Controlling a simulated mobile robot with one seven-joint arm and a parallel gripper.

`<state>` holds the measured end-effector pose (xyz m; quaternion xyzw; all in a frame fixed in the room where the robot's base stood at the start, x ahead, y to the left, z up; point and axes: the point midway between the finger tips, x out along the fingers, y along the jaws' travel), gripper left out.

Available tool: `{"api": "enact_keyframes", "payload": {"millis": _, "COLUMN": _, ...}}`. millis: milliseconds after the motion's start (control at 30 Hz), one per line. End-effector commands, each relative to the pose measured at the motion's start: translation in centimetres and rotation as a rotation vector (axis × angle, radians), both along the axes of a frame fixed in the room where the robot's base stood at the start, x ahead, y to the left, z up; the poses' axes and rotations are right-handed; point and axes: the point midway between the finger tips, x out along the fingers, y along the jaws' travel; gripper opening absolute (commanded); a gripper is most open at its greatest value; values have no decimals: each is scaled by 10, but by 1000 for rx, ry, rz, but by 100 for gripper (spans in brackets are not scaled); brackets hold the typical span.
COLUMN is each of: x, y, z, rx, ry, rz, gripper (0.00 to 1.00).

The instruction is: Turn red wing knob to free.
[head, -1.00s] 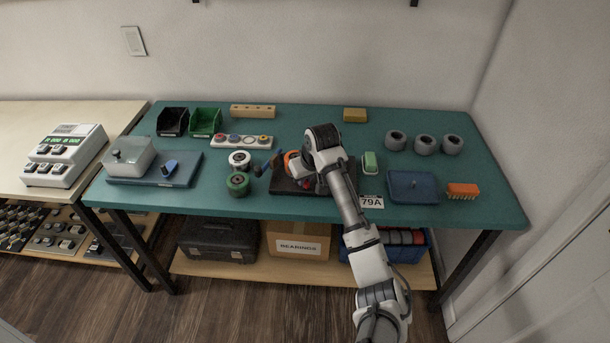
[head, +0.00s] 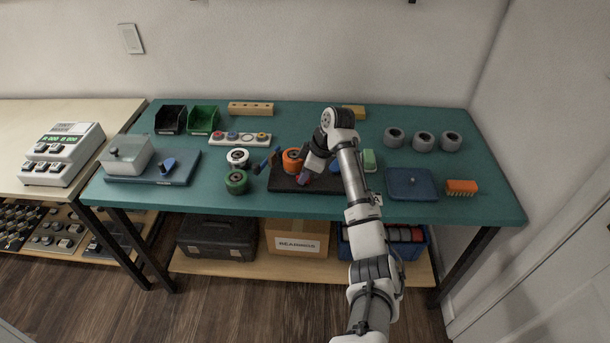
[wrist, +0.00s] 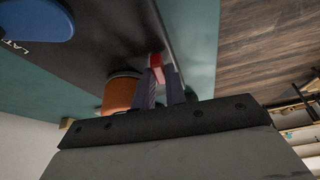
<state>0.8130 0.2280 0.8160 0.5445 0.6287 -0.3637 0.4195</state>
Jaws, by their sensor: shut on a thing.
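The red wing knob (wrist: 156,62) shows between my fingertips in the wrist view, at the dark board's edge. My gripper (wrist: 160,76) is shut on it. In the head view, the red knob (head: 303,178) is a small patch under my gripper (head: 305,174), on the black board (head: 285,183). My arm slants in from the right and hides the board's right part. Most of the knob is covered by the fingers, so I cannot tell its exact angle.
An orange roll (head: 292,159) stands close behind my gripper. Left of the board are a blue-handled tool (head: 265,162), a white roll (head: 238,158) and a green roll (head: 236,181). A green block (head: 369,160) and a blue tray (head: 411,183) lie right of my arm.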

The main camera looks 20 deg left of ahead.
Motion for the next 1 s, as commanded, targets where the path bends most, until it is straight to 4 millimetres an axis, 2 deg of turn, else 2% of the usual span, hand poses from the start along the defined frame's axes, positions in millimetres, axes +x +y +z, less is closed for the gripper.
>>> {"api": "enact_keyframes", "payload": {"millis": 300, "x": 1, "y": 0, "z": 1, "rx": 0, "ry": -1, "rz": 126, "gripper": 0}}
{"api": "enact_keyframes", "payload": {"millis": 867, "x": 1, "y": 0, "z": 1, "rx": -1, "ry": -2, "rz": 154, "gripper": 0}}
{"api": "enact_keyframes", "payload": {"millis": 900, "x": 1, "y": 0, "z": 1, "rx": -1, "ry": -2, "rz": 153, "gripper": 17}}
{"api": "enact_keyframes", "payload": {"millis": 1000, "x": 1, "y": 0, "z": 1, "rx": -1, "ry": -2, "rz": 153, "gripper": 30}}
